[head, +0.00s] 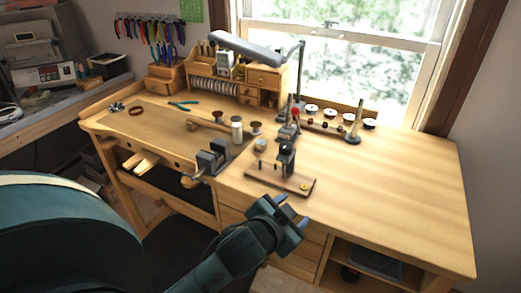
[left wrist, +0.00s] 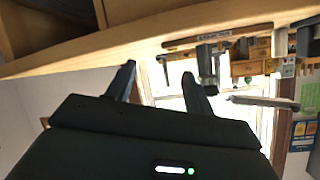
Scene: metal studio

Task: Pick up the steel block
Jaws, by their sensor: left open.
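My left gripper (head: 293,211) is in front of the workbench's front edge in the head view, open and empty. Its two dark fingers also show spread apart in the left wrist view (left wrist: 160,90), with nothing between them. I cannot surely pick out the steel block. A dark grey blocky metal piece (head: 213,158), perhaps a vise, sits at the bench's front edge, left of and beyond the gripper. A small dark metal device (head: 286,158) stands upright on a wooden board (head: 268,177) beyond the gripper. My right gripper is not in view.
The wooden workbench (head: 390,190) is clear on its right side. A grey lamp (head: 245,48) arches over a small drawer organizer (head: 266,75). Spools, jars and a rack of small discs (head: 340,117) stand toward the back. Pliers hang on the wall at left.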

